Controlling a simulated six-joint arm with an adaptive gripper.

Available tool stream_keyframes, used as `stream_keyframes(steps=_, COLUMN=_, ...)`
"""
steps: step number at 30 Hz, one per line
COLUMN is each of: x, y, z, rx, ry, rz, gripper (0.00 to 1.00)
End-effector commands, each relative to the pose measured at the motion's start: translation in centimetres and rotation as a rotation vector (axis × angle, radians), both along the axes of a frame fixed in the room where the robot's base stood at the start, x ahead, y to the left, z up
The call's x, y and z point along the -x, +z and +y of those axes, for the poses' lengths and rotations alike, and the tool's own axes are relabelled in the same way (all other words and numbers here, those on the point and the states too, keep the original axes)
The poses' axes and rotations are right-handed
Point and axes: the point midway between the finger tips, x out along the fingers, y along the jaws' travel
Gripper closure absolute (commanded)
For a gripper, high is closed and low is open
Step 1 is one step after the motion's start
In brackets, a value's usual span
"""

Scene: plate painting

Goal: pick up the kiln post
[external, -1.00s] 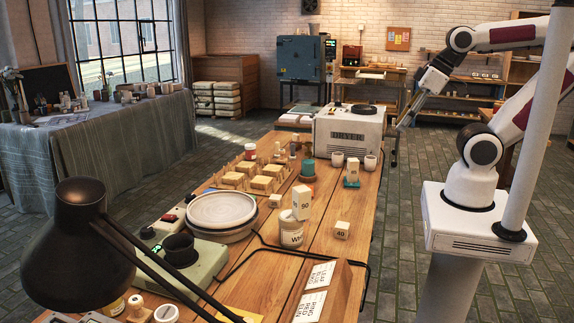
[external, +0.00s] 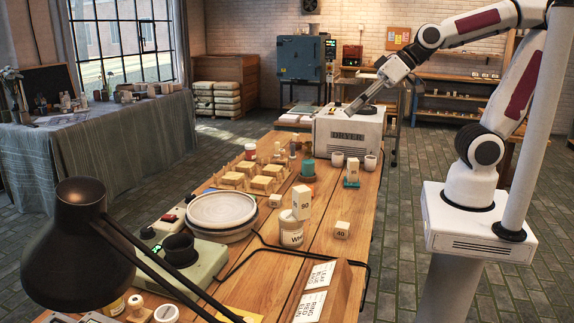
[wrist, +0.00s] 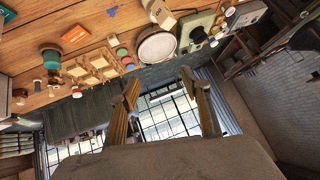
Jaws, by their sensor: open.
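My gripper (external: 352,110) is over the top of the dryer at the table's far end, well away from both blocks. In the wrist view its two fingers (wrist: 160,82) are spread with nothing between them.
The white dryer (external: 348,138) stands under my gripper. Small white cups (external: 370,162), a teal-topped item (external: 307,168), wooden stands (external: 248,175) and a round banding wheel (external: 221,210) crowd the table. A black lamp (external: 80,240) is in front. A dark cable runs past the jar.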

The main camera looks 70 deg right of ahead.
Motion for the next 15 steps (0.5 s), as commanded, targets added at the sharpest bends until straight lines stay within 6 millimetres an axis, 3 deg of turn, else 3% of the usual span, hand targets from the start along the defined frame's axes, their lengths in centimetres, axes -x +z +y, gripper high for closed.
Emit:
stream_keyframes(steps=6, x=-5.3, y=1.2, z=3.5, rx=-0.087, ry=-0.017, rz=-0.088, gripper=0.53)
stream_keyframes(steps=15, x=-11.7, y=1.9, z=7.2, rx=-0.179, ry=-0.090, rz=-0.200, gripper=0.53)
